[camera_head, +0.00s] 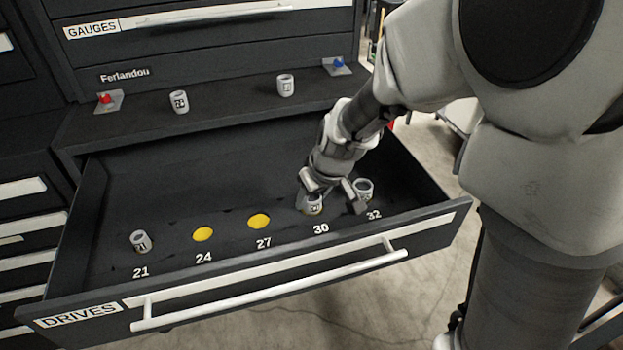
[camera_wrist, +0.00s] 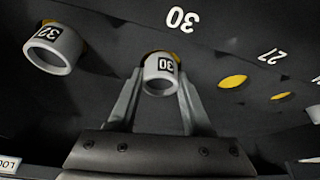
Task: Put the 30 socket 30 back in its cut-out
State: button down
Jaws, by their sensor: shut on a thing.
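The 30 socket (camera_head: 311,206) is a short grey ring with a dark "30" label. My gripper (camera_head: 333,193) is shut on it at the 30 place in the open drawer (camera_head: 180,280). In the wrist view the socket (camera_wrist: 160,72) stands between the two fingers (camera_wrist: 158,100), its label facing the printed 30. A little yellow of its cut-out (camera_wrist: 160,54) shows behind the socket's edge; the socket hides the rest. I cannot tell whether the socket is seated or slightly above the floor.
The 32 socket (camera_head: 364,188) stands close to the right of my gripper. The 21 socket (camera_head: 140,241) stands at the left. Yellow cut-outs 24 (camera_head: 203,234) and 27 (camera_head: 259,221) are empty. Two sockets (camera_head: 179,102) (camera_head: 285,85) stand on the ledge behind, between red (camera_head: 106,99) and blue (camera_head: 338,65) knobs.

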jog(key=shift+s+d+f, duration=0.15)
jog(key=shift+s+f, duration=0.2)
jog(key=shift+f, duration=0.15)
jog(key=shift+c, duration=1.2)
grip_release()
jog(key=w+p+v, duration=0.1)
jog(key=p+v, duration=0.4)
jog(key=v, duration=1.3)
jog(key=s+d+r+m+t+h+p, duration=0.1)
jog(key=s+d+r+m+p, duration=0.4)
jog(key=s+r, duration=0.8)
jog(key=d+r+h+p, duration=0.1)
jog(key=d+p, duration=0.2)
jog(key=p, duration=0.1)
jog(key=shift+d+m+t, duration=0.3)
jog(key=shift+d+m, duration=0.1)
